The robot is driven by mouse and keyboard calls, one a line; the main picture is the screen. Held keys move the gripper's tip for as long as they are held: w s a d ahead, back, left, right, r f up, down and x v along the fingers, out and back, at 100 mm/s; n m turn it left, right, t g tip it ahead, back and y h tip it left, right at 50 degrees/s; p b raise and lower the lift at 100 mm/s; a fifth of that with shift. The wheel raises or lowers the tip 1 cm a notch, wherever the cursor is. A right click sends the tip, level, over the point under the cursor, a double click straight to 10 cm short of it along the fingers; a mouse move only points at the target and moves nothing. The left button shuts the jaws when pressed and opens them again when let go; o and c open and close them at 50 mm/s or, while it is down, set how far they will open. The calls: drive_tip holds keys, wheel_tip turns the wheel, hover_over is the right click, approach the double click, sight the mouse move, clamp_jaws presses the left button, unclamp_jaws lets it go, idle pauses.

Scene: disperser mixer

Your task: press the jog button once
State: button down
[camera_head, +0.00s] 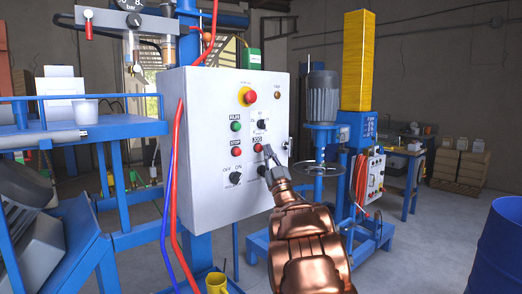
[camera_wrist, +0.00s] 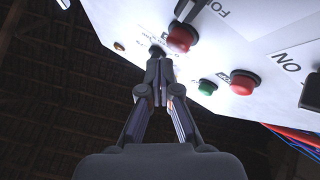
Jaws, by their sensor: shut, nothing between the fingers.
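The white control panel (camera_head: 215,100) carries a red button (camera_head: 258,147) under the JOG label, right of the STOP button (camera_head: 236,151). My gripper (camera_head: 268,150) is shut and empty, its tips just right of the jog button in the head view. In the wrist view, the closed fingertips (camera_wrist: 163,62) are close to the panel, beside the red jog button (camera_wrist: 181,38), which stays visible. I cannot tell whether the tips touch the panel; no contact with the jog button is clear.
The green RUN button (camera_head: 236,126), a selector (camera_head: 262,124), an OFF/ON knob (camera_head: 236,178) and the red emergency stop (camera_head: 248,96) are nearby. Red and blue hoses (camera_head: 174,170) hang at the panel's left. The mixer motor (camera_head: 322,97) stands behind, to the right.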

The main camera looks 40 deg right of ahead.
drive_tip(key=shift+w, duration=0.1)
idle(0.4)
drive_tip(key=shift+w+b, duration=0.3)
drive_tip(key=shift+b, duration=0.05)
drive_tip(key=shift+w, duration=0.55)
idle(0.8)
drive_tip(key=shift+s+b, duration=0.2)
drive_tip(key=shift+b, duration=0.1)
drive_tip(key=shift+s, duration=0.75)
drive_tip(key=shift+s, duration=0.1)
drive_tip(key=s+b, duration=0.1)
drive_tip(key=s, duration=0.3)
drive_tip(key=shift+s+b, duration=0.3)
drive_tip(key=shift+s, duration=0.1)
